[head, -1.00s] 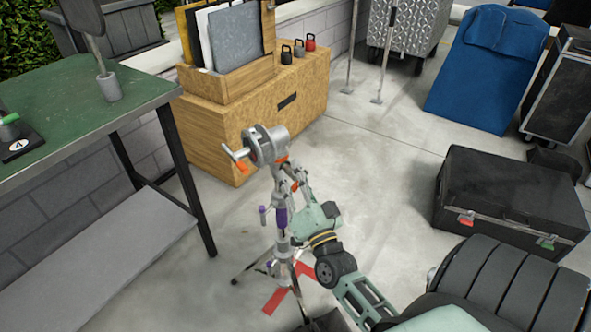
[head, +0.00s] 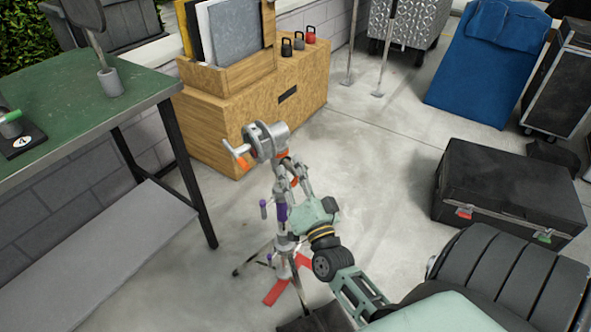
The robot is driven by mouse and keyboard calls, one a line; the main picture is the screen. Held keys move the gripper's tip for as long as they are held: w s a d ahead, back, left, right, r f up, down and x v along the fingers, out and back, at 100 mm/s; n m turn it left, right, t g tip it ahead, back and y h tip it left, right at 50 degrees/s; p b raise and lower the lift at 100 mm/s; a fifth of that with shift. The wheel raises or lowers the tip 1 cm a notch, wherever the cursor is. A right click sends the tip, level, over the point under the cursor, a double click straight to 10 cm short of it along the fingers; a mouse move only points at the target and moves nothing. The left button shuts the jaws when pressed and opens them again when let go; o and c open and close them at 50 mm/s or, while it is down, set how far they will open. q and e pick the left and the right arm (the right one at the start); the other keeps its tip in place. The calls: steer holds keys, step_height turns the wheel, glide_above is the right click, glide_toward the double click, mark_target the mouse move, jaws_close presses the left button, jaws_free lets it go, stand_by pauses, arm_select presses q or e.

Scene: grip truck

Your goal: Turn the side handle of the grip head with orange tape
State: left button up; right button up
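The grey metal grip head (head: 266,139) sits on top of an upright stand (head: 283,235) in the middle of the view. A T-shaped handle (head: 235,152) sticks out on its left side, with orange tape (head: 243,162) beside it. More orange shows under the head's right side. Purple tape (head: 282,212) marks the stand lower down. My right gripper (head: 293,172) comes from the lower right, with its fingers close under the head at the stand's upper part. Whether they touch or hold anything is unclear. My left gripper is not in view.
A green-topped table (head: 90,110) stands at left. A wooden cabinet (head: 225,125) is behind the stand. A black case (head: 510,190) lies at right, with a blue pad (head: 485,75) behind it. Red tape (head: 275,292) marks the stand's base. Concrete floor is open between stand and case.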

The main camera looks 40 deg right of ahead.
steer(key=shift+o, duration=1.1)
steer(key=shift+r, duration=0.1)
steer(key=v, duration=1.2)
